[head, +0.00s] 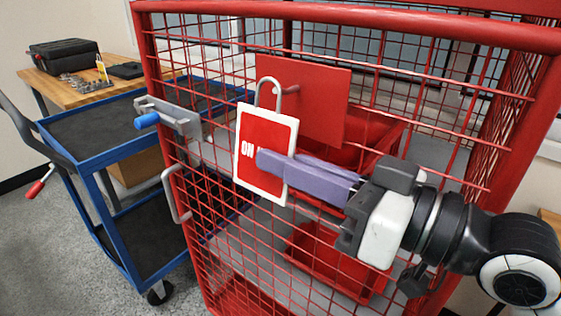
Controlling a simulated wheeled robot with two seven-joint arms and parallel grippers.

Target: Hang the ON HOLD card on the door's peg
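The ON HOLD card (248,179), red with a white border, is upright and slightly tilted in front of the red mesh door (232,262). My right gripper (280,162) is shut on its right side; a finger covers part of the lettering. The card's grey wire hook (267,80) rises from its top edge. The peg (288,90), a short light metal piece, shows in front of a red plate (325,105), just right of the hook. I cannot tell whether hook and peg touch. My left gripper is not in view.
A grey latch with a blue handle (147,121) and a grey pull handle (173,195) stick out at the door's left. A blue cart (103,155) stands left of the cage. Behind it a wooden bench (62,93) holds a black case (63,55).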

